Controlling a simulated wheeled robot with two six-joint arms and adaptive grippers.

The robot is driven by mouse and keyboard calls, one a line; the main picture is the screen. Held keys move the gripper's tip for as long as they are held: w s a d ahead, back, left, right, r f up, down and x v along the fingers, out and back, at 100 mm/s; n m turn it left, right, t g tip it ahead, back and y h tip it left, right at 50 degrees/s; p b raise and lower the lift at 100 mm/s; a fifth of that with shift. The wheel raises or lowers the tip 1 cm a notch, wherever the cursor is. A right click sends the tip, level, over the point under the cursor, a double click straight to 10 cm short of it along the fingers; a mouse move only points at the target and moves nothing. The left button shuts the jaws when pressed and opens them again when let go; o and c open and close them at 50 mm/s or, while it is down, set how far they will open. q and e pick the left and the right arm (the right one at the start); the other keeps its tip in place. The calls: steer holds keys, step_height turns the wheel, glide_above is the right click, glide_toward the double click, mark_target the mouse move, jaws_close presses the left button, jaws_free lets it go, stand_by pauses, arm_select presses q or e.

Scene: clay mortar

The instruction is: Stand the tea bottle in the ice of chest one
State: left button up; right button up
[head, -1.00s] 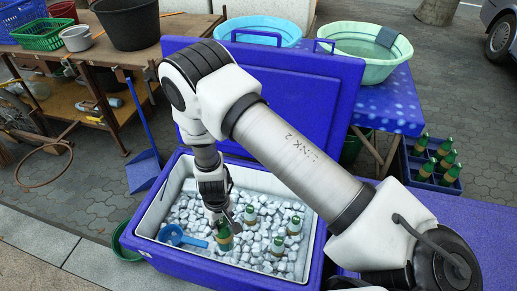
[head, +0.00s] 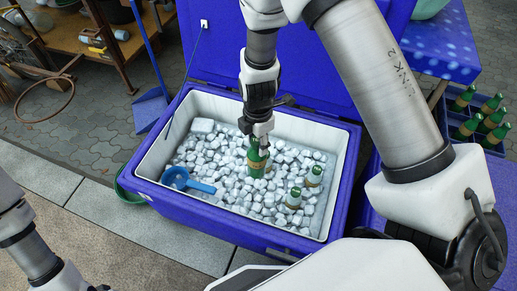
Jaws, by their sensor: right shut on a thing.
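The blue ice chest (head: 212,232) stands open with a white inner wall and is filled with ice cubes (head: 215,152). My right gripper (head: 258,139) reaches down into it and is shut on the upper part of a green tea bottle (head: 256,163) with a tan band. The bottle is upright, and its lower end is at the ice; I cannot tell how deep it sits.
A blue scoop (head: 186,182) lies on the ice at the left. The raised blue lid (head: 320,75) stands behind. A blue crate of green bottles (head: 492,146) is at the right. A green basin (head: 128,188) sits beside the chest's left side.

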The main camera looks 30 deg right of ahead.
steer(key=shift+s+f+n, duration=0.1)
steer(key=shift+f+n, duration=0.05)
steer(key=shift+n, duration=0.35)
step_height(320, 180, down, 16)
steer(key=b, duration=1.2)
step_height(320, 180, down, 9)
steer(key=b, duration=1)
steer(key=shift+f, duration=0.2)
steer(key=shift+d, duration=0.25)
steer(key=shift+f+b, duration=0.4)
steer(key=shift+f, duration=0.15)
steer(key=o, duration=1.2)
steer(key=shift+r, duration=0.1)
steer(key=shift+o, duration=0.4)
